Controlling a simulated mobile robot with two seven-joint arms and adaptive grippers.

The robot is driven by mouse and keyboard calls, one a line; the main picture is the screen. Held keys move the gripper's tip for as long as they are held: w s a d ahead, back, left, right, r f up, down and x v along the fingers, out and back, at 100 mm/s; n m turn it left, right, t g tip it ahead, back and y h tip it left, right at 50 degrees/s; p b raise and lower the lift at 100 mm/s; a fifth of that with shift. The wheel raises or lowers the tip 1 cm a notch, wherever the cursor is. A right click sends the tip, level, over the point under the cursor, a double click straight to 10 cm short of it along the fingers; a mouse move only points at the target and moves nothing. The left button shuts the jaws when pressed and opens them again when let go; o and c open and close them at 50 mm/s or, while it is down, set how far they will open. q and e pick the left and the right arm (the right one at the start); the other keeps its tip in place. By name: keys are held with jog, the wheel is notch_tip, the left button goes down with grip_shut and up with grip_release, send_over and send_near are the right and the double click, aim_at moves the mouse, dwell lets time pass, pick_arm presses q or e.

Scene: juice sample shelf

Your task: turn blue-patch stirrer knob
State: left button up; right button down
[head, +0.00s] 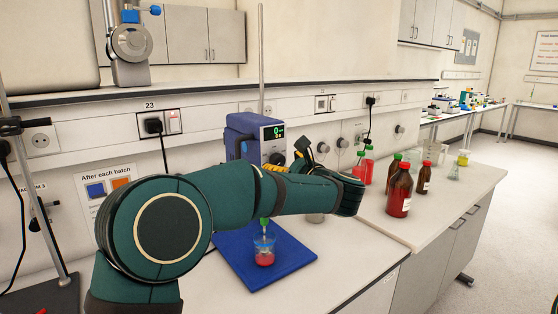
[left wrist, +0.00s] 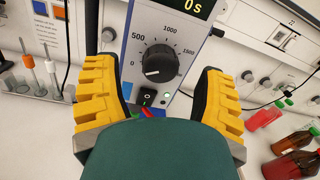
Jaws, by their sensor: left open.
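The blue stirrer (head: 241,133) stands on the bench above a blue mat (head: 238,262), its lit display reading 0. Its black knob (left wrist: 158,59) shows in the left wrist view, with a white pointer toward the lower left, near the 0 of the dial. A switch (left wrist: 147,96) and a small light sit below the knob. My left gripper (head: 290,163) is in front of the stirrer; in the left wrist view its yellow fingers (left wrist: 160,76) are spread to both sides of the knob, apart from it. My right gripper is out of view.
A beaker of red liquid (head: 264,255) stands on the blue mat below my arm. Brown bottles (head: 400,190) and red bottles (head: 366,165) stand to the right. A metal stand (head: 50,195) is at the left. The bench front right of the mat is clear.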

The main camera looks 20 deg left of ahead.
pick_arm(q)
jog(key=shift+x, duration=1.25)
grip_shut()
